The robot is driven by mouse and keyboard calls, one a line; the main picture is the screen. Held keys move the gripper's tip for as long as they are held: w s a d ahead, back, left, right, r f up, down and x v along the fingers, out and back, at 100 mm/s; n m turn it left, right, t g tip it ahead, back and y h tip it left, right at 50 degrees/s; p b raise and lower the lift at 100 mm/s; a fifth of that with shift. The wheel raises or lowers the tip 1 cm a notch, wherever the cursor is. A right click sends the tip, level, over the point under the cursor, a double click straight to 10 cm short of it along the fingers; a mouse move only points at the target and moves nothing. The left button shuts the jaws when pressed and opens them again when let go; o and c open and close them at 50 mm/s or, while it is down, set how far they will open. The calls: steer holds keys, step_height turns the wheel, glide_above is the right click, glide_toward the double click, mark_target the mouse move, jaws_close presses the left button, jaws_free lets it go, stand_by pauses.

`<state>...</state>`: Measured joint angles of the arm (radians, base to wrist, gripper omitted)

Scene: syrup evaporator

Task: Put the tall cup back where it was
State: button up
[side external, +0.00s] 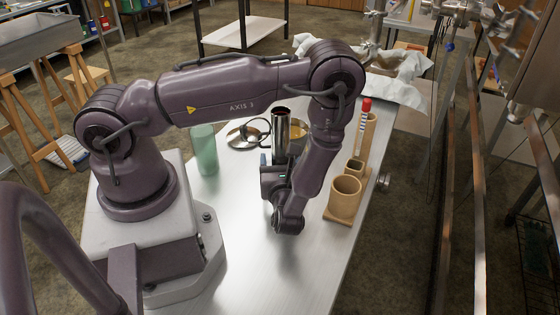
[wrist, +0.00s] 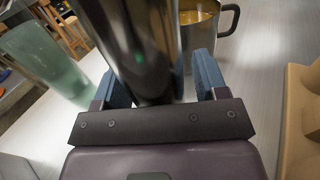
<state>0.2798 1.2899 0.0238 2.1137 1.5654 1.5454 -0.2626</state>
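The tall cup (side external: 280,135) is a shiny metal cylinder with a dark open mouth, standing upright near the middle of the metal table. In the wrist view its dark wall (wrist: 148,55) fills the space between my two blue fingers, and its top is out of frame. The fingers are mostly hidden in the side view. I cannot tell whether the cup's base touches the table.
A metal mug of amber liquid (wrist: 197,30) is just behind the cup. The front table is clear.

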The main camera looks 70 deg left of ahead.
mark_target(277, 133)
steer(key=shift+r, duration=0.2)
steer(key=v, duration=1.2)
steer(key=s+r+n+h, duration=0.2)
steer(key=r+n+h, duration=0.6)
steer(key=r, duration=0.6)
steer(key=s+a+r+n+t+h, duration=0.1)
steer(key=s+r+n+h, duration=0.2)
steer(key=r+n+h, duration=0.6)
step_height(277, 133, up, 7)
steer(key=n, duration=0.4)
steer(key=shift+s+f, duration=0.15)
steer(key=shift+s, duration=0.05)
